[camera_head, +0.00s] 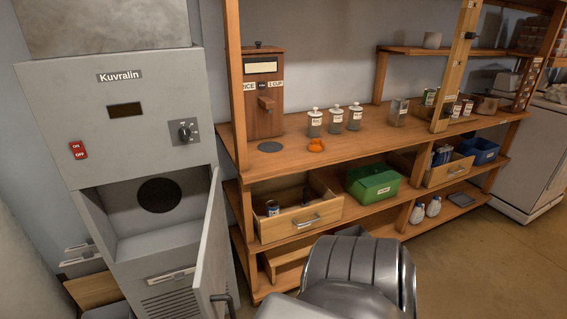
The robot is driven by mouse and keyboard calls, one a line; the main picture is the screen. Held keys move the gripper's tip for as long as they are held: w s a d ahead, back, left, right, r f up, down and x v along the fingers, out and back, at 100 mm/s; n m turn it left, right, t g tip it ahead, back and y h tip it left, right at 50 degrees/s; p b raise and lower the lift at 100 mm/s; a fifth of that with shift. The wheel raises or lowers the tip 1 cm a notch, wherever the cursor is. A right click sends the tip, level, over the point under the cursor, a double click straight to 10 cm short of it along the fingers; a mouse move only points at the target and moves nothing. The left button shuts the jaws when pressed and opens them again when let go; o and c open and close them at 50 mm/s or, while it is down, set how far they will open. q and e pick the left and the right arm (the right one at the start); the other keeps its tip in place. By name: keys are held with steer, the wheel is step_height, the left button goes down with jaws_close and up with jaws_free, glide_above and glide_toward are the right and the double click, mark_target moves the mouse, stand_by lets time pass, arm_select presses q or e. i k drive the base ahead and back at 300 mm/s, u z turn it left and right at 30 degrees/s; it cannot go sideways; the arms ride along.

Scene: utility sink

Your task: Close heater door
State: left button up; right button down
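The heater (125,100) is a grey metal cabinet marked "Kuvralin" at the left of the head view. Its door (212,248) stands wide open, hinged at the right side of the opening and swung out toward me. A dark handle (226,302) shows low on the door, near the bottom edge of the picture. The open compartment (120,220) looks empty, with a dark round hole (159,195) in its back wall. Neither of my grippers is in view.
A wooden shelf unit (400,140) stands right of the heater, holding jars, cans and a green box (374,183). A drawer (297,212) in it is pulled out, near the door. A white appliance (530,160) stands at far right. Bare floor (480,265) shows at lower right.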

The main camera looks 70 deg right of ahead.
mark_target(208, 286)
steer(key=z, duration=0.3)
steer(key=k, duration=0.75)
steer(key=z, duration=0.5)
steer(key=i, duration=0.95)
steer(key=u, duration=0.75)
steer(key=k, duration=0.65)
steer(key=z, duration=0.65)
